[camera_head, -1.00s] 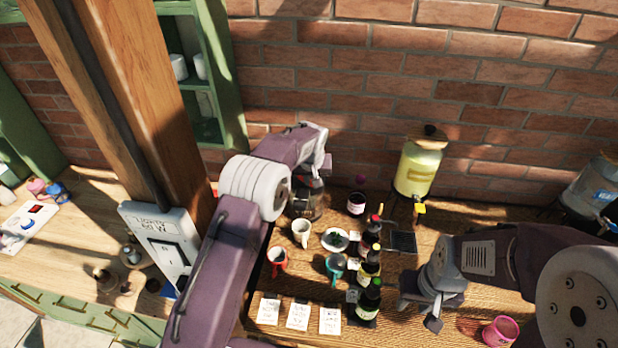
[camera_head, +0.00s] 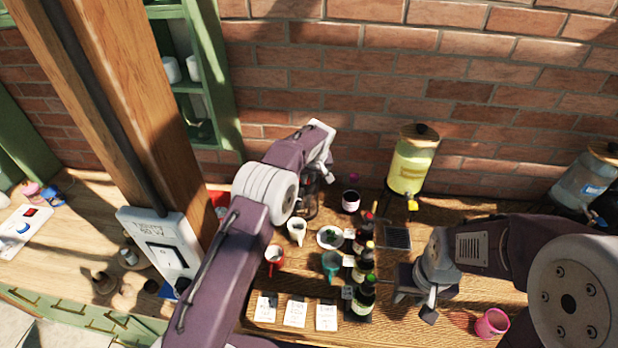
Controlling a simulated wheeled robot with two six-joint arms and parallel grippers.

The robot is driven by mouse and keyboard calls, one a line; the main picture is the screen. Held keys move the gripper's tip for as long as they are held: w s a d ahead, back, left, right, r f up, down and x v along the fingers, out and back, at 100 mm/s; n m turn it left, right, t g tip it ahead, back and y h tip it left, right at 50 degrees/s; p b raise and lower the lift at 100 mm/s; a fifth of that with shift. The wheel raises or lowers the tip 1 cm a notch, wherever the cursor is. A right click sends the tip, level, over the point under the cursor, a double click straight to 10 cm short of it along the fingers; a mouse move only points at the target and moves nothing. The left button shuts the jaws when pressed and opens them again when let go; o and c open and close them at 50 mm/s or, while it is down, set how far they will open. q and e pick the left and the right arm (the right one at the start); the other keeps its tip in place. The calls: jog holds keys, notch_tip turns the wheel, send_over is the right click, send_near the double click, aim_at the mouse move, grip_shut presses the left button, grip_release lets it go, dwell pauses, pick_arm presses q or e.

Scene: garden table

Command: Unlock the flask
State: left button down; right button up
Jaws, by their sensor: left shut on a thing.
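The flask appears to be the dark glass vessel (camera_head: 309,200) at the back left of the table, mostly hidden behind my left arm. My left gripper (camera_head: 327,172) is at its top and is shut on it; the fingertips and the exact grip are hard to see. Any lock on the flask is too small or hidden to tell. My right gripper (camera_head: 414,303) is open and empty above the front right of the table, with its fingers apart.
A yellow drink dispenser (camera_head: 411,168) stands at the back, with a dark jar (camera_head: 350,201) left of it. A pink cup (camera_head: 491,323) is front right. A wooden post (camera_head: 150,130) rises at left.

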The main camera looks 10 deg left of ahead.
pick_arm(q)
jog(key=shift+a, duration=0.1)
jog(key=c, duration=1.4)
grip_release()
jog(key=shift+f, duration=0.1)
jog(key=shift+w+a, duration=0.1)
jog(key=shift+w, duration=0.05)
jog(key=b+v, duration=0.2)
jog(key=v, duration=0.7)
jog(key=shift+a+f, duration=0.1)
